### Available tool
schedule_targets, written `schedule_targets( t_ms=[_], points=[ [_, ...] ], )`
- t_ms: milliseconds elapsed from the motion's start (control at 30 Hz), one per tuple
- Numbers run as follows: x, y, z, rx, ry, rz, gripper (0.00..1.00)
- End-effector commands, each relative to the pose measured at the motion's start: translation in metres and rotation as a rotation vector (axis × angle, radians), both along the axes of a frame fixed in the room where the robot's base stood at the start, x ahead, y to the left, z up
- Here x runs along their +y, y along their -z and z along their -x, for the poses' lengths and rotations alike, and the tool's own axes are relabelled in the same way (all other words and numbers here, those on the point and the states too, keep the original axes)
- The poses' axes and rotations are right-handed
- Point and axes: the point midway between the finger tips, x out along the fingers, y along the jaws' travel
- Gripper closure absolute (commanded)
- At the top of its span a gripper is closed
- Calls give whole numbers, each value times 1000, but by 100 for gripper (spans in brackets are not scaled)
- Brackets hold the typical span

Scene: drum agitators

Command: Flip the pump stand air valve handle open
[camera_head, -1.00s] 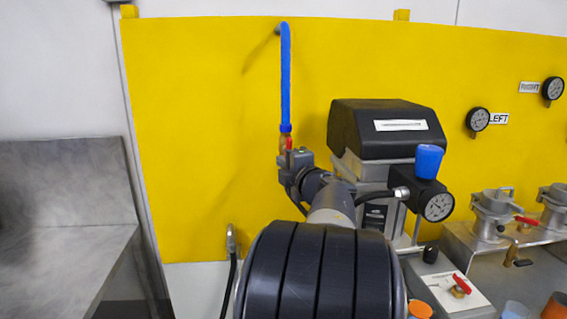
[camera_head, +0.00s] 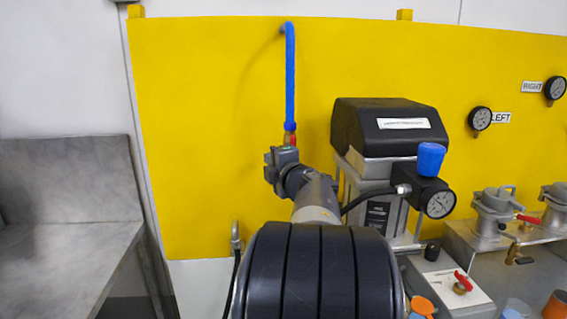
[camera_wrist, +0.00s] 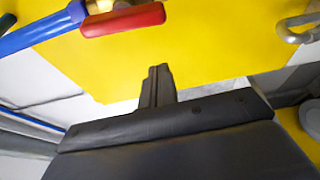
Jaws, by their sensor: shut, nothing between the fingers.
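The air valve is a small brass fitting (camera_head: 288,138) at the lower end of a blue hose (camera_head: 290,85), in front of the yellow panel. Its red handle (camera_head: 294,141) is mostly hidden behind my gripper in the head view. In the wrist view the red handle (camera_wrist: 122,20) lies lengthwise near the top edge, with part of the brass body (camera_wrist: 100,5) behind it and the blue hose (camera_wrist: 40,32) running off to the left. My gripper (camera_wrist: 157,72) is shut and empty, its fingertips apart from the handle in the picture. In the head view my gripper (camera_head: 281,156) is just below the valve.
The black-topped pump unit (camera_head: 390,128) with a blue knob (camera_head: 430,158) and gauge (camera_head: 439,204) stands close to the right. Another red-handled valve (camera_head: 463,282) is at lower right. A metal bench (camera_head: 65,245) is at left. The panel left of the hose is clear.

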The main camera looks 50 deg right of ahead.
Motion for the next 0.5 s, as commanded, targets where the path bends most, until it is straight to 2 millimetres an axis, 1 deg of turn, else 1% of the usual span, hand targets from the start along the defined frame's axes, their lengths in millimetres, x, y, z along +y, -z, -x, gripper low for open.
schedule_targets(
  t_ms=[33,200,400,500],
  points=[
    [2,1,14,-1,6,4,100],
    [14,2,46,-1,7,4,100],
    [27,3,78,0,6,2,100],
    [30,3,88,-1,5,1,100]
  ],
)
